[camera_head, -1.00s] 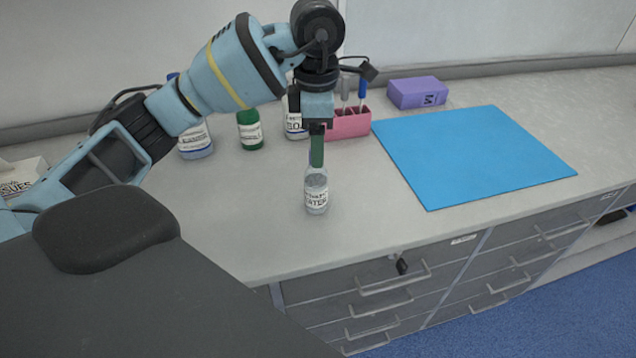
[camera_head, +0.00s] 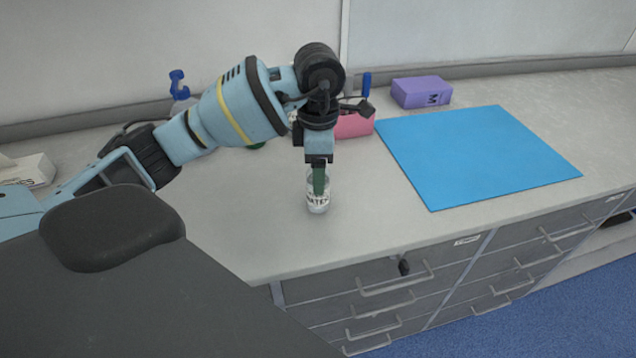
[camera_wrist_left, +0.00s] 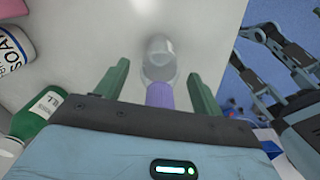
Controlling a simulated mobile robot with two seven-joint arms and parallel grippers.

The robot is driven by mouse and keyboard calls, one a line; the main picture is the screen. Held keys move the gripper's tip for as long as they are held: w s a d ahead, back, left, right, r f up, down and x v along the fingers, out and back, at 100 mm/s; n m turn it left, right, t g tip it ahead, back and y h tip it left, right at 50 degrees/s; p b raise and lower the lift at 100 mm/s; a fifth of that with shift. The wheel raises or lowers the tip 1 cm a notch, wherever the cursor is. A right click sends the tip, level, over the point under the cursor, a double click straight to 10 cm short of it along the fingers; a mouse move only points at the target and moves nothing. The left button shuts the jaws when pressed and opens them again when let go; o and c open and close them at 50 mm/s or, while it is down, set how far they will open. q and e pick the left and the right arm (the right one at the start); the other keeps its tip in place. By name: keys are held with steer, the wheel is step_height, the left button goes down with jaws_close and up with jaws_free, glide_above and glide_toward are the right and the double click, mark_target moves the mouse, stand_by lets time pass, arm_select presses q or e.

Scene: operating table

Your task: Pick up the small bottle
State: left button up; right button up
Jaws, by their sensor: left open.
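The small bottle (camera_head: 317,203) is clear with a white label and stands upright on the grey counter near its front edge. In the left wrist view the bottle (camera_wrist_left: 158,62) shows its clear body and a purple cap, between the two green fingers. My left gripper (camera_head: 319,180) points down over the bottle's upper part. In the left wrist view the left gripper (camera_wrist_left: 158,85) is open, with a gap on each side of the bottle. The head view hides the cap behind the gripper.
A blue mat (camera_head: 480,155) lies to the right. A pink rack (camera_head: 354,125) and a purple box (camera_head: 421,92) stand behind. A green bottle (camera_wrist_left: 36,112) and a soap bottle (camera_wrist_left: 15,50) show in the wrist view. Counter left of the small bottle is clear.

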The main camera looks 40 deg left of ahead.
arm_select(q)
steer(key=c, duration=1.2)
steer(key=shift+r, duration=0.15)
steer(key=shift+r, duration=0.55)
step_height(320, 180, up, 2)
steer(key=shift+w+r, duration=0.1)
steer(key=shift+r, duration=0.15)
steer(key=s+d, duration=0.3)
steer(key=s, duration=0.1)
steer(key=s+d, duration=0.3)
steer(key=s, duration=0.1)
steer(key=s+d+r, duration=0.1)
steer(key=s+d, duration=0.2)
steer(key=s, duration=0.2)
steer(key=shift+d, duration=0.2)
